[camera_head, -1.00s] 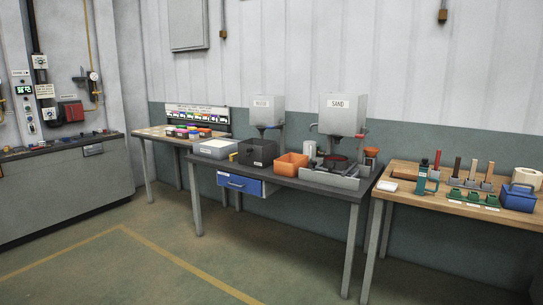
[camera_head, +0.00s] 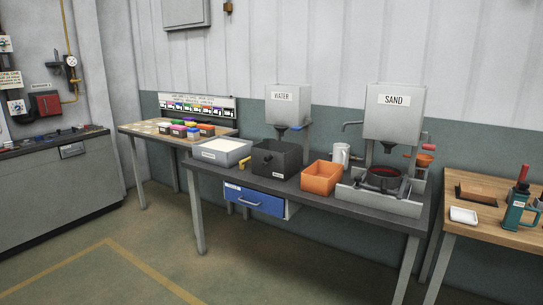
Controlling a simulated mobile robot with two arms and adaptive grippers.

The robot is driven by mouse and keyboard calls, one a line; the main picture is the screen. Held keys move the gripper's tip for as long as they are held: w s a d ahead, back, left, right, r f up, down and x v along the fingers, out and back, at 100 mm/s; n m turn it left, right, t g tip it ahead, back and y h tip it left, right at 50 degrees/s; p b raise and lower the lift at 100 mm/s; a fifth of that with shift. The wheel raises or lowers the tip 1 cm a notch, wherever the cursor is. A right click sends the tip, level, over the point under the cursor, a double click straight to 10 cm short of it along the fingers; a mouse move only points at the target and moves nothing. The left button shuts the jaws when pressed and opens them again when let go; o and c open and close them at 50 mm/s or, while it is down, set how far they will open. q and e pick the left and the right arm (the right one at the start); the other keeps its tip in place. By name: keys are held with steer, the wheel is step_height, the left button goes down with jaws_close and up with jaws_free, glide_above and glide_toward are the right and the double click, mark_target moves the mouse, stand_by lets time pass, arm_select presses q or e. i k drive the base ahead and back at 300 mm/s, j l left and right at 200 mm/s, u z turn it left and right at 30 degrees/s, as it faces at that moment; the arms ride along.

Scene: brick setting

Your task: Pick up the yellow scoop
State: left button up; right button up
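A small yellow piece (camera_head: 245,160), which looks like the handle of the yellow scoop, shows between the grey tray (camera_head: 206,156) and the black bin (camera_head: 263,168) on the middle table (camera_head: 330,203). The rest of the scoop cannot be made out, and I cannot tell whether it rests in the bin or beside it. Neither of my grippers is in view.
An orange bin (camera_head: 320,189), a white mug (camera_head: 341,154) and a SAND hopper (camera_head: 394,112) stand to the right, with a WATER hopper (camera_head: 288,104) behind. A blue drawer (camera_head: 254,200) hangs under the tabletop. The floor (camera_head: 190,266) in front is clear.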

mark_target(242, 165)
steer(key=i+j, duration=0.3)
steer(key=i, duration=0.25)
steer(key=i+j, duration=0.35)
steer(key=i, duration=0.2)
steer(key=i+j, duration=0.3)
steer(key=i, duration=0.2)
steer(key=i+l+z, duration=0.05)
